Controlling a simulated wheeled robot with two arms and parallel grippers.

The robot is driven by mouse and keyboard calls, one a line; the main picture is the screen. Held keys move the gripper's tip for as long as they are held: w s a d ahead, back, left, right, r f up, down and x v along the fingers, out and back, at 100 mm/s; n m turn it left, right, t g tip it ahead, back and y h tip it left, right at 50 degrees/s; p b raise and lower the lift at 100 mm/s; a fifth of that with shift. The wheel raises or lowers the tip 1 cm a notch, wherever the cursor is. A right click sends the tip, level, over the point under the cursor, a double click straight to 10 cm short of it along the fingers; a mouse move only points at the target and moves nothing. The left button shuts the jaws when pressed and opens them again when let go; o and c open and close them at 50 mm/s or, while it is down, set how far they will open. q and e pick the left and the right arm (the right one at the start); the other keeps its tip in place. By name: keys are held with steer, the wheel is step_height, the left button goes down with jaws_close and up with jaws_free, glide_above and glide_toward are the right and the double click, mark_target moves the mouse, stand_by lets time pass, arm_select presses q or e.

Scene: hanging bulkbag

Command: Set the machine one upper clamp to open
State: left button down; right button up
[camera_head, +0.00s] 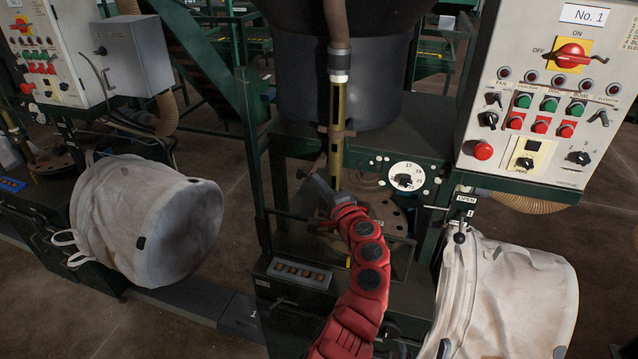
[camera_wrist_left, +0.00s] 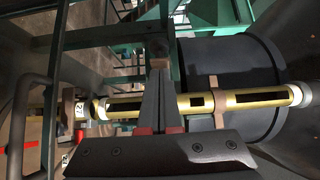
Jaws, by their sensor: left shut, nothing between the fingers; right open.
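A brown bracket (camera_head: 341,133) sits around the tube; the tube (camera_wrist_left: 248,98) and bracket (camera_wrist_left: 218,101) also show in the wrist view. I cannot tell for certain which part is the upper clamp. My left gripper (camera_head: 316,182), on the red arm, is beside the tube's lower part. In the wrist view its fingers (camera_wrist_left: 159,78) are together with nothing between them, overlapping the tube; contact is unclear. My right gripper is not in view.
A No. 1 control panel (camera_head: 550,95) is at the upper right. A lever with a black ball (camera_head: 459,238) stands under an OPEN sign (camera_head: 466,198). A white bag (camera_head: 510,300) is at the lower right, another white bag (camera_head: 140,220) at left. A round dial (camera_head: 405,177) is right of the tube.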

mark_target(302, 176)
arm_select(q)
steer(key=a+m+h+p, duration=0.1)
steer(key=m+t+h+p, duration=0.1)
steer(key=h+p, duration=0.1)
steer(key=a+m+h+p, duration=0.1)
steer(key=p, duration=0.1)
steer(key=shift+w+a+r, duration=0.15)
steer(key=shift+w+a, duration=0.1)
steer(key=shift+a, duration=0.05)
steer(key=shift+w+a+f+m+t+h+p, duration=0.1)
steer(key=shift+w+a+m+t+h+p, duration=0.2)
steer(key=shift+h, duration=0.4)
steer(key=shift+w+a+f+m+t+h+p, duration=0.15)
steer(key=shift+w+a+m+h, duration=0.1)
steer(key=shift+a+m+h, duration=0.35)
steer(key=shift+r, duration=0.1)
